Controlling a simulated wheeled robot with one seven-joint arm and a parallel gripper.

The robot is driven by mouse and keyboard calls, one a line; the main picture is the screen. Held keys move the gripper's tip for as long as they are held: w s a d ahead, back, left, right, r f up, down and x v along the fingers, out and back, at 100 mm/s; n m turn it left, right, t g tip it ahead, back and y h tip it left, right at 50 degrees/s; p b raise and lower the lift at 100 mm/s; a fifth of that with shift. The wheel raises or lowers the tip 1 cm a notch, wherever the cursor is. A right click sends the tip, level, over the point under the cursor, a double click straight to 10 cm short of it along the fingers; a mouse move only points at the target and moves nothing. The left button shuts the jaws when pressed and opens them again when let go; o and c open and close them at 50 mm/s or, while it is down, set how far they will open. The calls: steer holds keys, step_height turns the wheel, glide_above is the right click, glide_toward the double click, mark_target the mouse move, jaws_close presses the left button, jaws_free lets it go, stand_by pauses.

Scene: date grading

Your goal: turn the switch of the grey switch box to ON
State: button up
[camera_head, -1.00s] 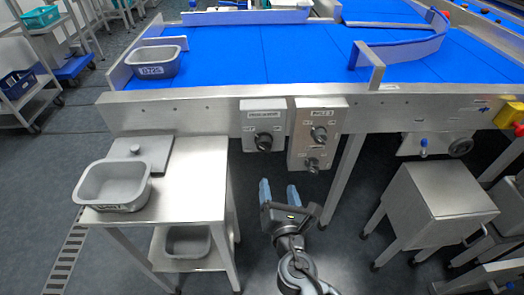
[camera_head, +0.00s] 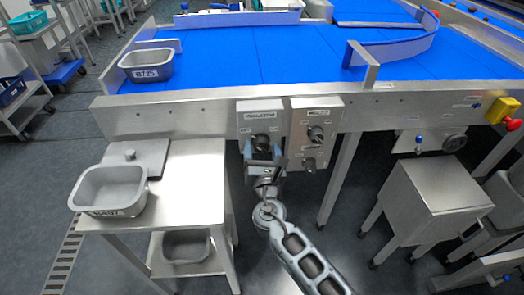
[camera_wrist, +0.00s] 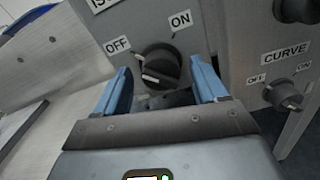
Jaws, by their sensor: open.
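The grey switch box (camera_head: 246,122), labelled as an isolator, is fixed to the front of the conveyor frame. Its black rotary switch (camera_wrist: 159,66) shows in the wrist view between the OFF label on the left and the ON label at upper right. The white mark on the knob points left, towards OFF. My gripper (camera_wrist: 166,84) is open, with one blue finger on each side below the knob. The fingertips are close to the knob; I cannot tell whether they touch it. In the head view my gripper (camera_head: 263,150) partly hides the box's lower part.
A second box (camera_head: 327,112) with two knobs stands right beside it; its lower knob (camera_wrist: 284,96) is labelled CURVE. A steel table (camera_head: 190,190) with a grey tub (camera_head: 108,192) stands at left. A steel cabinet (camera_head: 430,205) stands at right.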

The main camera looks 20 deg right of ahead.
steer(key=shift+c, duration=0.2)
steer(key=c, duration=1)
steer(key=shift+f+m+b, duration=0.1)
steer(key=shift+m+b, duration=0.25)
steer(key=shift+m, duration=0.05)
steer(key=m+b, duration=0.3)
steer(key=shift+d+f+m, duration=0.1)
steer(key=shift+f+m, duration=0.05)
steer(key=shift+m, duration=0.15)
steer(key=m+b, duration=0.3)
steer(key=m, duration=0.1)
steer(key=shift+m+b, duration=0.3)
steer(key=m+b, duration=0.3)
steer(key=m, duration=0.1)
steer(key=shift+b, duration=0.3)
steer(key=m+b, duration=0.3)
steer(key=m, duration=0.1)
steer(key=shift+m, duration=0.4)
